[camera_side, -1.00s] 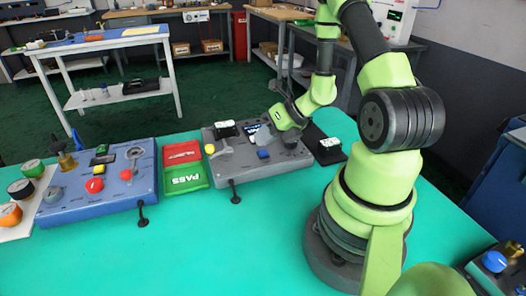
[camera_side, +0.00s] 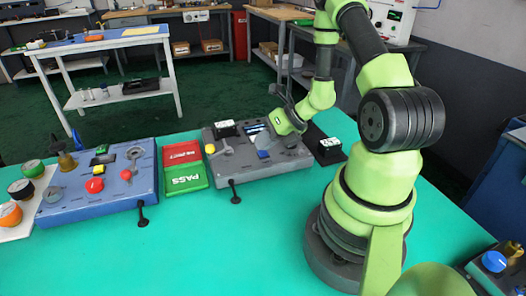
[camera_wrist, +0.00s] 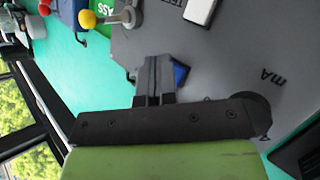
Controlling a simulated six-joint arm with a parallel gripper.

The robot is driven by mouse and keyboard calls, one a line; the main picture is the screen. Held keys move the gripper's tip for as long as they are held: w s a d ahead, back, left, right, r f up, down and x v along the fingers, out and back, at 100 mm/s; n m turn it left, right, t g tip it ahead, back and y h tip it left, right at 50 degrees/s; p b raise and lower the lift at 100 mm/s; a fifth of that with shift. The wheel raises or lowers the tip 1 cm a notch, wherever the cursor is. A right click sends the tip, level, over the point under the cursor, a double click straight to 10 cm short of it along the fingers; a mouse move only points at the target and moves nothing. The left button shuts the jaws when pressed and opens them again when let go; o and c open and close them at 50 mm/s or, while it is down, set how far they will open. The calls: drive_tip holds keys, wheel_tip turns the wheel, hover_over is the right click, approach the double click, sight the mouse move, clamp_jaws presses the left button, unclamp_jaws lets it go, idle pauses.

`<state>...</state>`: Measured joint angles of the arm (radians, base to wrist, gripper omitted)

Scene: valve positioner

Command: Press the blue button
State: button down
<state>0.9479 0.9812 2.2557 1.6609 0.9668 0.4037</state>
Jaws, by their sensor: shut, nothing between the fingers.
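The blue button (camera_side: 263,154) is on the top face of the grey valve positioner box (camera_side: 240,172). My gripper (camera_side: 265,145) is shut and empty, with its fingertips at the button in the side view, partly covering it. In the wrist view my gripper (camera_wrist: 155,62) points at the grey panel, and the blue button (camera_wrist: 180,74) shows just right of the fingertips, partly hidden by them. Whether the fingers touch the button or how far it is pressed, I cannot tell.
A yellow-knobbed lever (camera_side: 211,149) stands on the box's left side. Red and green trays (camera_side: 185,178) lie to the left, then a blue box with a red button (camera_side: 95,185). A dark block with a white top (camera_side: 330,143) is at right. The table front is clear.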

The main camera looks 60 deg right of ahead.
drive_tip(key=shift+f, duration=0.15)
idle(0.4)
drive_tip(key=shift+r, duration=0.85)
drive_tip(key=shift+r, duration=2.45)
